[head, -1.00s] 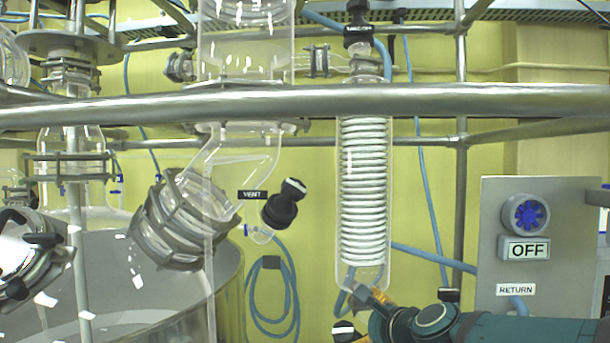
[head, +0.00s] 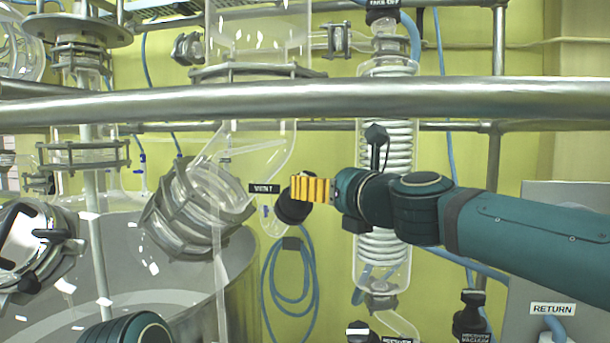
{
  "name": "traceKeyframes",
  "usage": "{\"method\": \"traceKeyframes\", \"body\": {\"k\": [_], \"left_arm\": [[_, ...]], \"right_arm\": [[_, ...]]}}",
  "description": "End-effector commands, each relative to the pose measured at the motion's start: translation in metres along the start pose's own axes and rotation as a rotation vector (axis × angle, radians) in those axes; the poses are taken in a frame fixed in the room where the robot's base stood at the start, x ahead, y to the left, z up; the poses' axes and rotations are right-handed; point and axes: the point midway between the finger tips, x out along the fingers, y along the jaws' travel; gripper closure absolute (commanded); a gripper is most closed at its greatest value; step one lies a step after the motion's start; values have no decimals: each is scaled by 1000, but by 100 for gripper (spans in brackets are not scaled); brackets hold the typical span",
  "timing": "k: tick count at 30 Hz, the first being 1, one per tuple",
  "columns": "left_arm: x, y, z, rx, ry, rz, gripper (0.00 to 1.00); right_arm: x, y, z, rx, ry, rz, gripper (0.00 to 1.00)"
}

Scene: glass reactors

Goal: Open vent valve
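The vent valve's black knob (head: 290,211) sits on the side of the glass neck, just right of the black "VENT" label (head: 264,188). My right gripper (head: 310,189) reaches in from the right at the knob, and its orange ribbed finger covers the knob's upper part. I see the fingers side-on, so I cannot tell whether they are open, shut or touching the knob. The knob's white-marked end is hidden behind the finger. My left gripper is not in view.
A thick steel rail (head: 300,103) crosses the whole view above my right arm. The glass condenser with a white coil (head: 383,248) stands partly behind the arm. A black vacuum valve (head: 470,315) is at lower right. A coiled blue hose (head: 290,290) hangs below the knob.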

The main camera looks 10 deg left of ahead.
Motion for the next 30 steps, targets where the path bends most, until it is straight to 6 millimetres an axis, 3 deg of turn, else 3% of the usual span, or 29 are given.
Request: {"method": "traceKeyframes", "body": {"k": [3,10,24,25,26,30], "left_arm": [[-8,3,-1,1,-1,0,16],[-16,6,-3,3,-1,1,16],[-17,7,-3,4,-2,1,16],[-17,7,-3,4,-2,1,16],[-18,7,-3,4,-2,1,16],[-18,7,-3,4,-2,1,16]], "right_arm": [[23,1,1,1,2,3,16],[54,0,1,0,1,1,16],[65,0,-1,-2,1,-1,16],[65,0,-1,-2,1,-1,20],[65,0,-1,-2,1,-1,30],[64,0,0,-2,1,-1,79]]}}
